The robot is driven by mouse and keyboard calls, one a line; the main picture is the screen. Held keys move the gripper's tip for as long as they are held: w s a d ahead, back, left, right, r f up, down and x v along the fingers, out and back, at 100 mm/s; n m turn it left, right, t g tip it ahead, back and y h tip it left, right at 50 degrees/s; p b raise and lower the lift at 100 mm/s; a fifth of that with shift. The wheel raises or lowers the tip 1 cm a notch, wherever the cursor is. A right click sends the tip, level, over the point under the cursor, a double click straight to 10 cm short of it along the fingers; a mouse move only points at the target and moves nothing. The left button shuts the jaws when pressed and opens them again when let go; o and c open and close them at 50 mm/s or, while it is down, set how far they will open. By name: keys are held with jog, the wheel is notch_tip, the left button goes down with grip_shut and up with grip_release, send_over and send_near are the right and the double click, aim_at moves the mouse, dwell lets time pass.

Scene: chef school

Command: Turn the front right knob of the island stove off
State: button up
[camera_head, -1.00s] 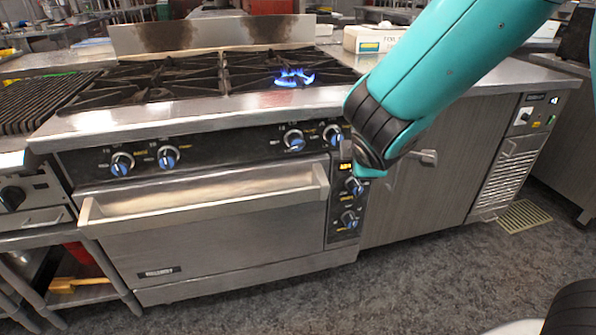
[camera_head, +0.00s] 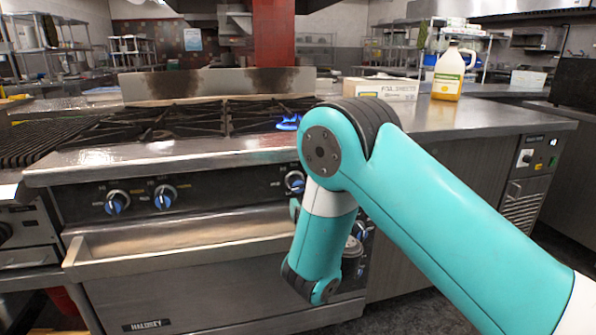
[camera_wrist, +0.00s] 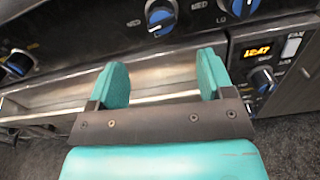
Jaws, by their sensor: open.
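The stove (camera_head: 200,230) has a front panel with blue-faced knobs. In the head view a lit blue flame (camera_head: 289,122) burns on the right side of the cooktop. The inner right knob (camera_head: 294,182) shows left of my arm; the far right knob is hidden behind the arm. In the wrist view the far right knob (camera_wrist: 240,8) is cut by the top edge, with the inner right knob (camera_wrist: 160,16) to its left. My gripper (camera_wrist: 163,75) is open and empty, its fingers below these knobs in the picture, touching neither. The arm mostly hides it in the head view.
A side panel with a lit display (camera_wrist: 257,50) and another knob (camera_wrist: 262,79) is on the right. A box (camera_head: 380,88) and a jug (camera_head: 453,72) stand on the counter.

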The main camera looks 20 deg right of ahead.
aim_at(300, 186)
jog(key=w+p, duration=0.6)
jog(key=w, duration=0.7)
jog(key=shift+p, duration=0.35)
jog(key=shift+d, duration=0.1)
jog(key=c, duration=0.9)
